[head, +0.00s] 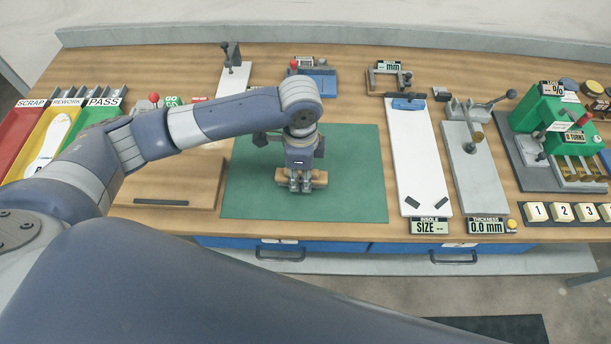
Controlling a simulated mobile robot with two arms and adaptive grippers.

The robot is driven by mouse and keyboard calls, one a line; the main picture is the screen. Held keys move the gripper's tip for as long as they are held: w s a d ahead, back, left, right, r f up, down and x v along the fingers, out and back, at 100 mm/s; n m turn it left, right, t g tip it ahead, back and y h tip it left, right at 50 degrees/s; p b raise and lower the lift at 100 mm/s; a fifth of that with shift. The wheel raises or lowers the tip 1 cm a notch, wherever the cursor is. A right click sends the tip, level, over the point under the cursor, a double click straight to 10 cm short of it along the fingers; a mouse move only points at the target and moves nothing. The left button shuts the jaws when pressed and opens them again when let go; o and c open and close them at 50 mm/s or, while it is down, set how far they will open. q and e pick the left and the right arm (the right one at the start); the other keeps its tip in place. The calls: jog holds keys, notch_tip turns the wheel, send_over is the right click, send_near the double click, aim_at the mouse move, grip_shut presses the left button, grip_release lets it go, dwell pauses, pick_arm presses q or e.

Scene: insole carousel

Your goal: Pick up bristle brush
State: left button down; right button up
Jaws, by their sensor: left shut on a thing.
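The bristle brush appears as a light wooden block (318,180) lying on the green mat (350,200) in the head view. My left gripper (300,183) points down over it and is shut on it. The fingers cover the middle of the block, and only its ends show on either side. Its bristles cannot be made out. The brush looks to be at or very near the mat surface; I cannot tell if it is lifted. My right gripper is not in view.
A white insole size board (418,165) and a thickness gauge (475,170) stand right of the mat. A green machine (545,125) is farther right. Red, yellow and green trays (18,130) are at the left. The mat's right part is clear.

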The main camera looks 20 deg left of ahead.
pick_arm(q)
jog(key=s+a+r+b, duration=0.1)
jog(key=s+a, duration=0.3)
jog(key=s, duration=0.9)
jog(key=shift+s+a+r+b, duration=0.2)
jog(key=shift+s+b, duration=0.2)
jog(key=shift+b, duration=0.35)
jog(key=shift+d, duration=0.1)
